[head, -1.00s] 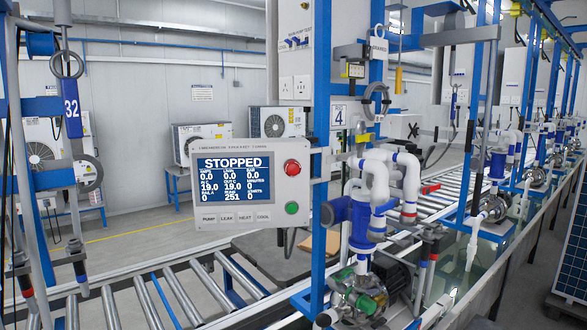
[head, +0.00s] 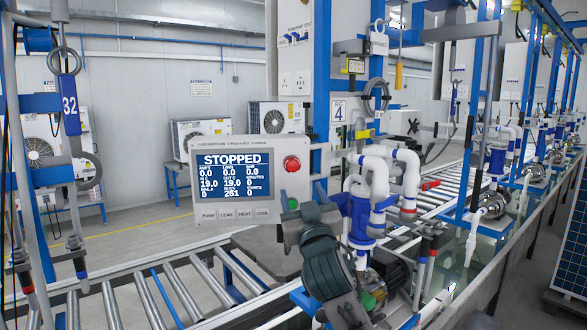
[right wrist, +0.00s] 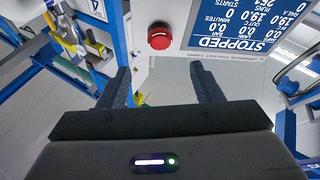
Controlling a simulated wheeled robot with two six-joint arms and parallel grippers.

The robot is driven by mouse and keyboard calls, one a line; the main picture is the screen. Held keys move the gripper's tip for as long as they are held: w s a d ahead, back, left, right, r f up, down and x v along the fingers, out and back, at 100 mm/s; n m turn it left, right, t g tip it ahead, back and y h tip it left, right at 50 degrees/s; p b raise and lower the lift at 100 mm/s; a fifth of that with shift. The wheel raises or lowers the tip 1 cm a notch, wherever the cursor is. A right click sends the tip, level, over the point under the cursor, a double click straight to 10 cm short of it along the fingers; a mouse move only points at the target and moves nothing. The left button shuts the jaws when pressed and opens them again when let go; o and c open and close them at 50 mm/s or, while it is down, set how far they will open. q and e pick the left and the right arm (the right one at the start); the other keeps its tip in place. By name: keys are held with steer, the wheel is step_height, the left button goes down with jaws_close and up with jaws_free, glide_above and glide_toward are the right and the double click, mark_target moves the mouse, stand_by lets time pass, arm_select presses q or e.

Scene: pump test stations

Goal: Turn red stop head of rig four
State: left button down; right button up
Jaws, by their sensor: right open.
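The red stop head (head: 292,163) sits at the upper right of the grey control panel (head: 235,213), whose screen (head: 232,176) reads STOPPED. My right gripper (head: 291,205) is just below the red head in the head view, in front of the panel's lower right corner, and partly hides the green button there. In the right wrist view the red head (right wrist: 160,36) shows beyond the open, empty fingers of the gripper (right wrist: 160,70), between their lines and apart from them. My left gripper is not in view.
A sign with the number 4 (head: 339,110) hangs on the blue post (head: 321,75) right of the panel. White pipes and a blue pump body (head: 360,218) stand close right of my right arm. A roller conveyor (head: 185,290) runs below the panel.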

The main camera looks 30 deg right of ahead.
mark_target(293, 167)
steer(key=p+x, duration=0.4)
steer(key=x, duration=0.5)
steer(key=shift+w+d+r+p, duration=0.15)
steer(key=shift+w+p, duration=0.1)
steer(key=shift+p, duration=0.15)
steer(key=shift+w+d+r, duration=0.1)
steer(key=shift+w+d, duration=0.05)
steer(key=shift+w, duration=0.35)
steer(key=c, duration=1)
